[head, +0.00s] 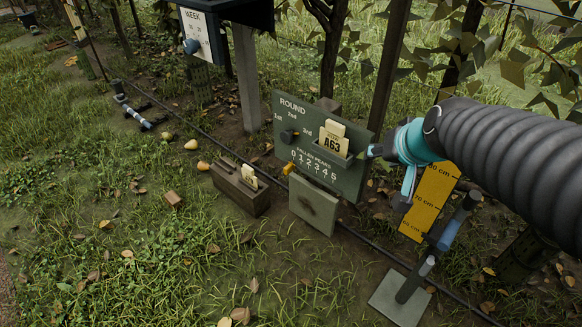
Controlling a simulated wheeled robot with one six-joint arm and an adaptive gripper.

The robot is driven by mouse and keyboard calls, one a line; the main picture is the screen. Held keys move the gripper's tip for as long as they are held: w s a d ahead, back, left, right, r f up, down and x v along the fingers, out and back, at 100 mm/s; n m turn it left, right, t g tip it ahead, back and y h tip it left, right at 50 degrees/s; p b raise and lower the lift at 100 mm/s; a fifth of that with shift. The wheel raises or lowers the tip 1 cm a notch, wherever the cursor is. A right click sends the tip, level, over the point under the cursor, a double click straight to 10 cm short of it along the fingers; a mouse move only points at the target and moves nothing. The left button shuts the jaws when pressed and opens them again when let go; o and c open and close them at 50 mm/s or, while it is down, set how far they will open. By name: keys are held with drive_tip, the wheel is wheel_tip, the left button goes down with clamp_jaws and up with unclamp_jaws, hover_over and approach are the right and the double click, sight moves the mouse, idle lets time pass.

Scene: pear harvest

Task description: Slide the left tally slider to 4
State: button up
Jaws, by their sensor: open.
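A dark green tally board (345,181) stands at centre, marked ROUND at the top and FALLEN PEARS above a number row starting at 0 and ending at 5. A small yellow slider knob (288,169) sits at the row's left end, by the 0. I see no second slider on this board. My gripper (388,178), teal and dark, is open and empty, to the right of the board. One finger points left toward the board's right edge; the other hangs down. Whether a fingertip touches the board cannot be told.
A card marked A63 (333,143) stands in the board's holder, right of a dark knob (289,136). A brown box (240,195) and a grey-green panel (314,205) stand before it. A yellow ruler (430,200) and a grey-based post (399,299) are at right.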

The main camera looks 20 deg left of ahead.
drive_tip(key=w+a+f+y, duration=0.1)
drive_tip(key=w+a+f, duration=0.35)
drive_tip(key=a, duration=0.45)
drive_tip(key=w+a+f+y, duration=0.1)
drive_tip(key=w+a+f, duration=0.2)
drive_tip(key=w+a, duration=0.4)
drive_tip(key=w+a+f+t+b, duration=0.2)
drive_tip(key=w+a+f+t, duration=0.1)
drive_tip(key=a+f, duration=1.2)
drive_tip(key=m+t+h, duration=0.7)
drive_tip(key=h, duration=0.6)
approach(285, 172)
drive_tip(key=shift+n, duration=0.3)
drive_tip(key=b+x, duration=0.1)
drive_tip(key=x, duration=1)
drive_tip(key=shift+w, duration=0.3)
drive_tip(key=shift+c, duration=0.3)
clamp_jaws()
